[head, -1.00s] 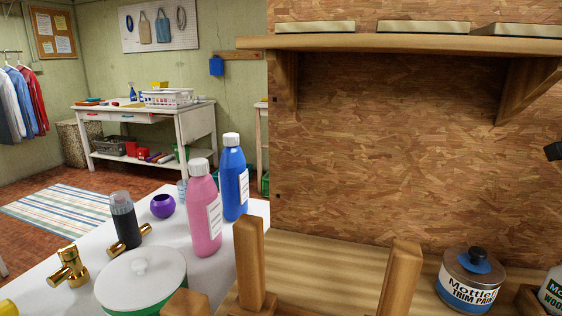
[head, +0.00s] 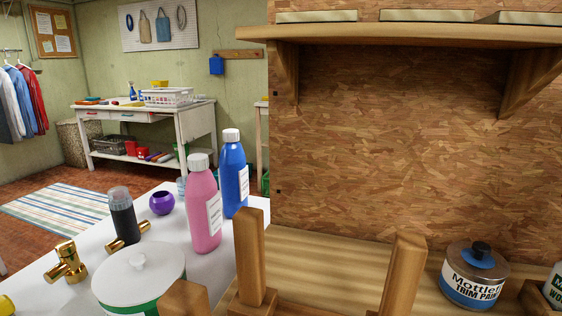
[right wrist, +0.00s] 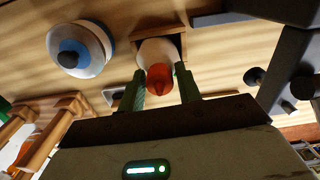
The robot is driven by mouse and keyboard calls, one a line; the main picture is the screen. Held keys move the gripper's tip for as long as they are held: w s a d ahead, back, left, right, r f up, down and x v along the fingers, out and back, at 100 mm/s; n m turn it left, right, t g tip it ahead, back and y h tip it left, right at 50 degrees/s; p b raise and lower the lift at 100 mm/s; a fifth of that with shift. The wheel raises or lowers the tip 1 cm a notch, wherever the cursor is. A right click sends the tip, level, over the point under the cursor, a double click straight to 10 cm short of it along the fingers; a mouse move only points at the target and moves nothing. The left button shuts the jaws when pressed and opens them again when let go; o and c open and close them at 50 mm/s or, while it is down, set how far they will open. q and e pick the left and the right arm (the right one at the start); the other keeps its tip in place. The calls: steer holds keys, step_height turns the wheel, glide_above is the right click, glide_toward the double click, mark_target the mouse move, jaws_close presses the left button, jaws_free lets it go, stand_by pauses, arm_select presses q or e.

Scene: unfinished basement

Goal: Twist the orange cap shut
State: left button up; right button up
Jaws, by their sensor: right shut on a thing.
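The orange cap (right wrist: 160,77) shows in the middle of the right wrist view, in front of a pale bottle (right wrist: 156,52). The bottle stands in a square wooden holder (right wrist: 183,43). My right gripper (right wrist: 162,80) is shut on the cap, with one green finger on each side of it. How far the cap is turned cannot be told. In the head view a white bottle with a green label (head: 554,290) is cut off at the right edge, and its top is out of view. My left gripper is in neither view.
A trim paint can (head: 474,277) stands on the wooden bench beside the bottle; it also shows in the right wrist view (right wrist: 98,50). Wooden posts (head: 250,260) rise at the bench front. A shelf (head: 400,38) hangs above. Pink (head: 204,215) and blue (head: 233,180) bottles stand left.

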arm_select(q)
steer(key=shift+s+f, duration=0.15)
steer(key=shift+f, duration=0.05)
arm_select(e)
steer(key=shift+s+f+m, duration=0.1)
steer(key=shift+f+m, duration=0.2)
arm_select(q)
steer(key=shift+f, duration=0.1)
arm_select(e)
steer(key=shift+o, duration=0.5)
steer(key=m, duration=0.5)
steer(key=o, duration=0.5)
steer(key=shift+d, duration=0.1)
steer(key=shift+r, duration=0.15)
